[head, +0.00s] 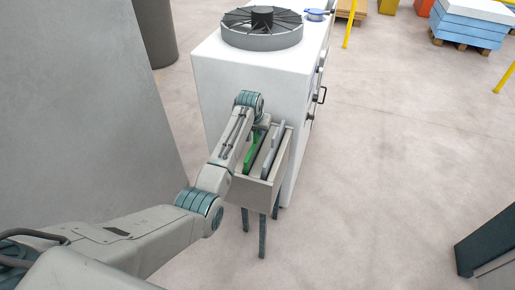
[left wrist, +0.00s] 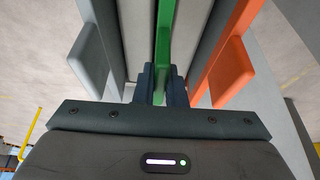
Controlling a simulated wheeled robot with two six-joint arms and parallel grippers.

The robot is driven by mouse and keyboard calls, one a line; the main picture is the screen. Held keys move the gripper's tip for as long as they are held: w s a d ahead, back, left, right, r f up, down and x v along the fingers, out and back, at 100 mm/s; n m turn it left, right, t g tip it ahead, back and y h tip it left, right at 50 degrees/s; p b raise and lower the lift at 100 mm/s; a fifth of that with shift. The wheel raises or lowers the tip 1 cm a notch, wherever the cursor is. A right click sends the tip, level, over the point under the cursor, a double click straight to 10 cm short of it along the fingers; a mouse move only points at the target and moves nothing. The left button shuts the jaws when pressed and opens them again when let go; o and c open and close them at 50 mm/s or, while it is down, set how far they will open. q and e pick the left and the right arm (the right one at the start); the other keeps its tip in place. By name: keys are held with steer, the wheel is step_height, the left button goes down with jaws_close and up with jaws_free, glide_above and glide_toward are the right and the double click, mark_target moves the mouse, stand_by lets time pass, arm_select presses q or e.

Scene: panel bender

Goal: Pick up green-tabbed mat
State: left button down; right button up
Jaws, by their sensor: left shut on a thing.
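The green-tabbed mat (head: 251,155) stands on edge in a light grey open-topped rack (head: 254,191) in the head view. In the left wrist view its green tab (left wrist: 164,38) runs between the two dark fingers of my left gripper (left wrist: 158,84), which is shut on it. In the head view my left arm reaches over the rack and hides the gripper's fingers. My right gripper is in neither view.
A grey tab (left wrist: 90,60) is left of the green one and an orange tab (left wrist: 228,72) right of it, both close to the gripper. A white cabinet (head: 235,85) with a round fan (head: 262,28) stands against the rack. Open floor lies to the right.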

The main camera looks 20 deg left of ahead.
arm_select(q)
steer(key=shift+r, duration=0.1)
steer(key=shift+w+r, duration=0.1)
steer(key=shift+r, duration=0.4)
step_height(320, 180, up, 27)
steer(key=b, duration=0.6)
steer(key=shift+b, duration=0.4)
